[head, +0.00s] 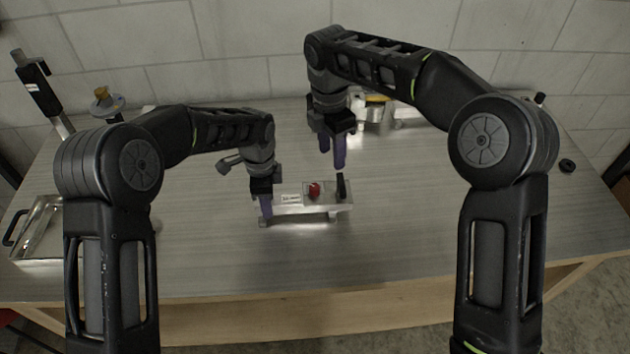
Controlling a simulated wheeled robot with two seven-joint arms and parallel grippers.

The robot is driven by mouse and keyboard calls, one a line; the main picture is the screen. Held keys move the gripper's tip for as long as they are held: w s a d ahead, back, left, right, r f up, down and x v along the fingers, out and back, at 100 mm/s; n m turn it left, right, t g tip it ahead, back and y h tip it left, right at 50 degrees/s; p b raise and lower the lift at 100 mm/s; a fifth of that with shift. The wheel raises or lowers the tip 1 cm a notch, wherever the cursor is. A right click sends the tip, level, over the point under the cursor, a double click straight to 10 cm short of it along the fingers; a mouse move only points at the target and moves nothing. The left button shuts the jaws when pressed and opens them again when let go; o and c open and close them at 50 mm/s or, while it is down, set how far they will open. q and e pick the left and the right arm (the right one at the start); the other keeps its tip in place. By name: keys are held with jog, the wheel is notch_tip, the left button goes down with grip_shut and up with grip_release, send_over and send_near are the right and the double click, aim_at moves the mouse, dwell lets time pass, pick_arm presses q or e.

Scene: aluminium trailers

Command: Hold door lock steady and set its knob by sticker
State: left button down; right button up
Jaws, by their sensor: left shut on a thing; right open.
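The door lock (328,209) is a low metallic plate on short feet in the middle of the table. It carries a white sticker (291,199) whose print is too small to read, a red knob (314,190) and a black upright part (341,187) near its right end. My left gripper (265,211) is shut on the left end of the door lock. My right gripper (338,160) points down with its purple fingers apart, above and behind the black part, and holds nothing.
The grey table (400,230) is clear in front of and right of the lock. A metal tray (36,235) stands at the left edge. Metallic and yellow items (376,98) are behind my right gripper. A small black disc (567,166) lies far right.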

aim_at(315, 186)
jog(key=shift+n+y, duration=0.3)
jog(key=shift+n, duration=0.2)
jog(key=a, duration=0.1)
jog(key=a+r, duration=0.2)
jog(key=shift+s+a, duration=0.2)
jog(key=shift+a, duration=0.15)
jog(key=shift+f, duration=0.2)
notch_tip(315, 186, down, 12)
jog(key=shift+r, duration=0.1)
jog(key=shift+c, duration=0.4)
grip_shut()
